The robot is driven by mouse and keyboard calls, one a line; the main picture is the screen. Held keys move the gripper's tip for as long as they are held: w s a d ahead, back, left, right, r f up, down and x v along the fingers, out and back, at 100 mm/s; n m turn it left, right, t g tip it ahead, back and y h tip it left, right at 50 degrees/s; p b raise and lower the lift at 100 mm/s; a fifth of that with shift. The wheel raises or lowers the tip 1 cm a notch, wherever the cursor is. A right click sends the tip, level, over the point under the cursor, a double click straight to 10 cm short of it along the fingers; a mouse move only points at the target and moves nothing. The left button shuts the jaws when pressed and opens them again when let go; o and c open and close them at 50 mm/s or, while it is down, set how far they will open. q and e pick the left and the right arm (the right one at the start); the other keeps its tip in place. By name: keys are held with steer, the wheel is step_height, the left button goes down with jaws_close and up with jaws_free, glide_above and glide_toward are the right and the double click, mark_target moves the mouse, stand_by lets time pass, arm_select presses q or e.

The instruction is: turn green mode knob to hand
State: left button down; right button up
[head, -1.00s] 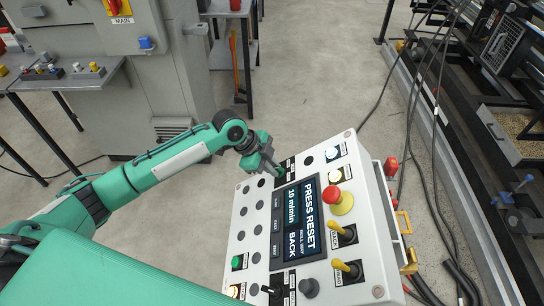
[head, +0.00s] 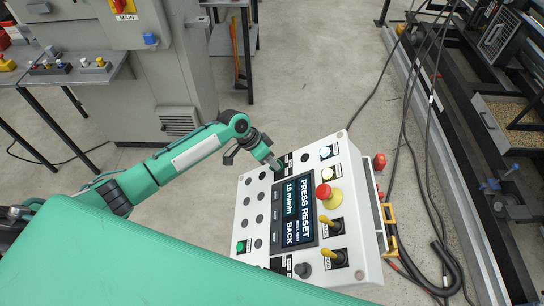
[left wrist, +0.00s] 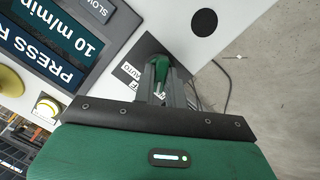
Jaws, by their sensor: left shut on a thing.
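The green mode knob (left wrist: 161,68) sits on a dark plate at the panel's edge in the left wrist view. Labels beside it read AUTO (left wrist: 131,70) and one partly hidden, ending in F. My left gripper (left wrist: 163,88) is shut on the knob, with its fingers on either side of it. In the head view my left gripper (head: 274,163) reaches the top left corner of the white control panel (head: 335,152), and the knob there is mostly hidden by the fingers. The knob's exact pointing direction is hard to tell. My right gripper is not in view.
The panel carries a screen (head: 291,212) reading PRESS RESET, a red emergency button (head: 324,191) on yellow, and two yellow-handled switches (head: 330,224). A grey cabinet (head: 140,80) stands behind my arm. Cables (head: 411,140) hang at the right beside machinery.

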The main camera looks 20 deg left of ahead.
arm_select(q)
steer(key=shift+n+p, duration=0.65)
steer(key=shift+n, duration=0.35)
steer(key=shift+f, duration=0.1)
steer(key=c, duration=1.4)
jaws_free()
steer(key=shift+c, duration=0.2)
steer(key=shift+w, duration=0.1)
steer(key=w+b+v, duration=0.1)
steer(key=b+v, duration=0.3)
steer(key=v, duration=0.9)
steer(key=shift+s+a+r, duration=0.25)
steer(key=shift+s+a, duration=0.1)
steer(key=shift+s, duration=0.05)
